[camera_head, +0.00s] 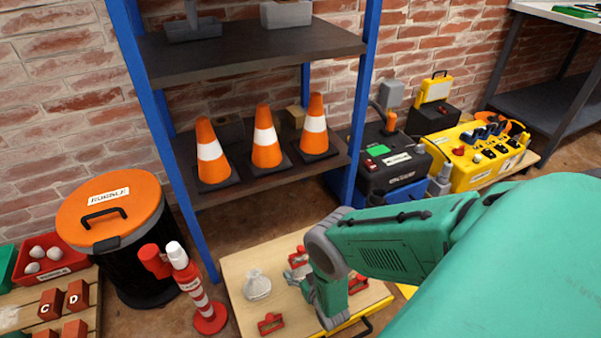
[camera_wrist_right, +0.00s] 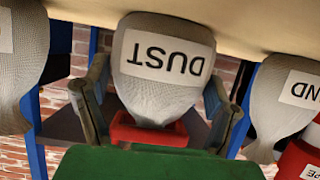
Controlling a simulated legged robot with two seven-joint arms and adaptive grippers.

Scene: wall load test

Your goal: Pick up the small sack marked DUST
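The small grey sack marked DUST (camera_wrist_right: 165,92) is in the middle of the right wrist view, which shows it upside down. A red piece (camera_wrist_right: 148,132) is at its narrow end, close to my green palm. The fingers of my right gripper (camera_wrist_right: 155,78) stand on either side of the sack and look apart from it, with gaps beside the red piece. In the head view my right gripper (camera_head: 318,290) is low over the wooden tabletop (camera_head: 238,268) and hides most of what is beneath it. My left gripper is not in view.
A pale sack (camera_head: 257,286) stands left of the gripper. In the wrist view a sack labelled "...ND" (camera_wrist_right: 290,95) and another sack (camera_wrist_right: 22,75) flank DUST. Red pieces (camera_head: 270,323) lie nearby. A red-and-white post (camera_head: 195,285) and the RUBBLE bin (camera_head: 120,240) stand left; shelving (camera_head: 250,40) is behind.

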